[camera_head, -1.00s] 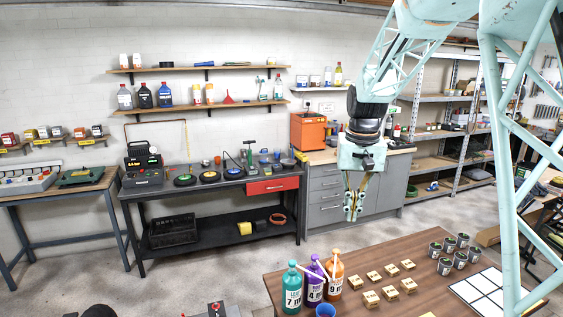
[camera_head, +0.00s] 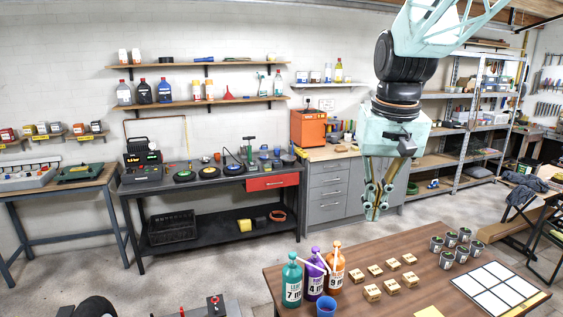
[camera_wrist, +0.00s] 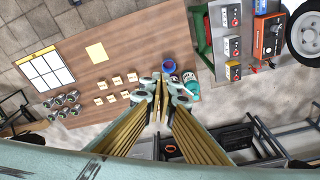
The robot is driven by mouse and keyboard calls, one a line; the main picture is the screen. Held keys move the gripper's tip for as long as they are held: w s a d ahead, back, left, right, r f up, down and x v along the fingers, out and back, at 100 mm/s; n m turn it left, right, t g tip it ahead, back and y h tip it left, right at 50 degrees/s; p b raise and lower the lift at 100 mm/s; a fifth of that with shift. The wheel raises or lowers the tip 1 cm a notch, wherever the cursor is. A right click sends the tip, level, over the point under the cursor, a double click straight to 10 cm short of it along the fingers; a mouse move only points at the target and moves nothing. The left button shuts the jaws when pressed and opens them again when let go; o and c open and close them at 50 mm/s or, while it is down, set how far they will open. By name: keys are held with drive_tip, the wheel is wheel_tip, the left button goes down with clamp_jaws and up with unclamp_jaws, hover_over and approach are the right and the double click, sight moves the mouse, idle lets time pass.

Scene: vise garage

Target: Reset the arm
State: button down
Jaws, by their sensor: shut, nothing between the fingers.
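My gripper (camera_head: 373,218) hangs pointing down in the head view, in front of the grey drawer cabinet and above the far side of the brown table (camera_head: 345,301). Its fingers are shut with nothing between them. In the wrist view my gripper (camera_wrist: 162,77) also shows closed and empty, with the brown table (camera_wrist: 130,50) below it. My arm reaches down from the upper right.
The table holds pump bottles (camera_head: 292,283), a blue cup (camera_head: 326,307), small wooden blocks (camera_head: 391,285), several cans (camera_head: 461,254) and a white grid board (camera_head: 497,287). A workbench (camera_head: 208,187) and the grey drawer cabinet (camera_head: 328,192) line the wall. Metal shelving (camera_head: 459,128) stands right.

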drive_tip(key=s+f+t+b, duration=0.1)
drive_tip(key=s+f+b, duration=0.2)
drive_tip(key=s, duration=1.3)
drive_tip(key=s+f+n+t+b, duration=0.1)
drive_tip(key=s+f+b, duration=0.2)
drive_tip(key=s, duration=1.4)
drive_tip(key=shift+b, duration=0.4)
drive_tip(key=shift+r, duration=0.1)
idle(1.1)
